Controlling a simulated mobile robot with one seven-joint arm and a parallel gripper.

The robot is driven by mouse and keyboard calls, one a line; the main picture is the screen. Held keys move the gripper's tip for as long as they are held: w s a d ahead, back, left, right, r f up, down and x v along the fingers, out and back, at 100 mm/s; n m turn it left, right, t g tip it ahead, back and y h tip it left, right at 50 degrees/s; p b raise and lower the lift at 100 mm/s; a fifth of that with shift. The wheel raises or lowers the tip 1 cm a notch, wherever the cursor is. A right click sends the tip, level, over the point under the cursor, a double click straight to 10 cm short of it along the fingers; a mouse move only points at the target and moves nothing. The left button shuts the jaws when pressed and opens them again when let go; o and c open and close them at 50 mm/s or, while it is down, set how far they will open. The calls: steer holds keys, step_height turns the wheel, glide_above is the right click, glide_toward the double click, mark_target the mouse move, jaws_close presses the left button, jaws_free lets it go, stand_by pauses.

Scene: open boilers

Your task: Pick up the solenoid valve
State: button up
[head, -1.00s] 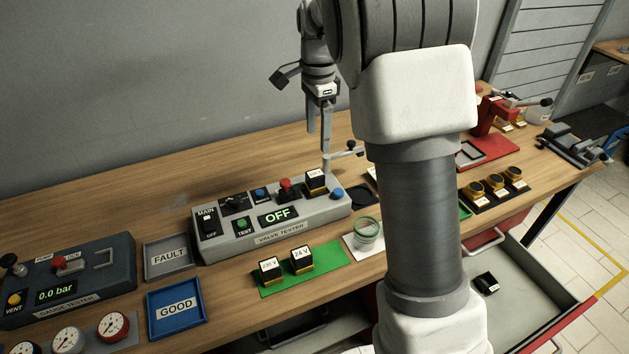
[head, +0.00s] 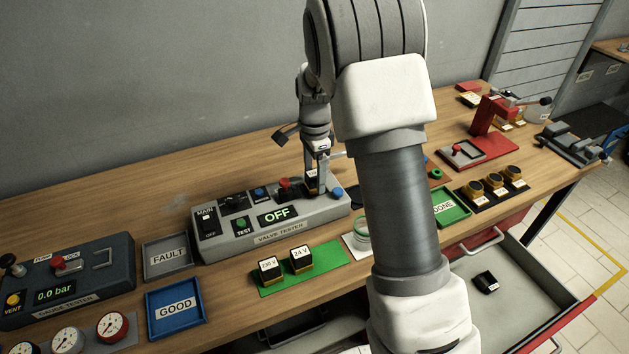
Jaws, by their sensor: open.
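A black solenoid valve (head: 312,187) sits on the right part of the grey valve tester (head: 272,237). My gripper (head: 316,178) points down at that valve, with its fingers open around or just beside it. The fingers hide part of the valve, and I cannot tell whether they touch it. Two more black valves with brass-coloured bases stand on a green mat in front of the tester: one labelled like 230 V (head: 268,271) and one labelled 24 V (head: 301,260).
Red (head: 284,185) and blue (head: 338,193) controls flank the valve on the tester. The FAULT tray (head: 168,256), GOOD tray (head: 175,308) and gauge tester (head: 68,276) are at left. A DONE tray (head: 444,207) and open drawer (head: 540,303) are at right. My arm hides the bench middle.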

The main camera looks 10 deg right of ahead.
jaws_close()
stand_by(0.3)
steer(key=shift+r, duration=0.2)
